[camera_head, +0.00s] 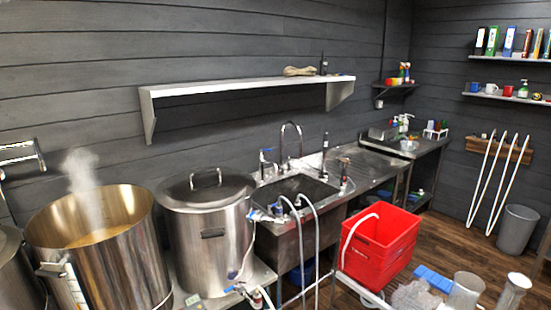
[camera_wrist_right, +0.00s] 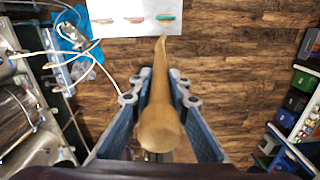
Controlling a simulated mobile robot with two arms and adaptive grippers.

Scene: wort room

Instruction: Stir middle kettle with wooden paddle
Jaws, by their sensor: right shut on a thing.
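My right gripper (camera_wrist_right: 159,90) is shut on the wooden paddle (camera_wrist_right: 160,128) in the right wrist view. The paddle's rounded handle end is close to the camera, and its shaft runs away between the fingers toward the floor; its far end narrows and curves. In the head view, the open steel kettle (camera_head: 125,262) stands at left, with steam rising from amber liquid inside. It is between a lidded steel kettle (camera_head: 207,250) on its right and another steel kettle (camera_head: 14,275), cut off at the left edge. Neither gripper nor the paddle shows in the head view.
A sink (camera_head: 290,190) with hoses lies right of the lidded kettle. A red crate (camera_head: 378,250) and clear containers stand at lower right. A wall shelf (camera_head: 245,87) hangs above. In the wrist view, wooden floor (camera_wrist_right: 235,80) is clear right of the paddle.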

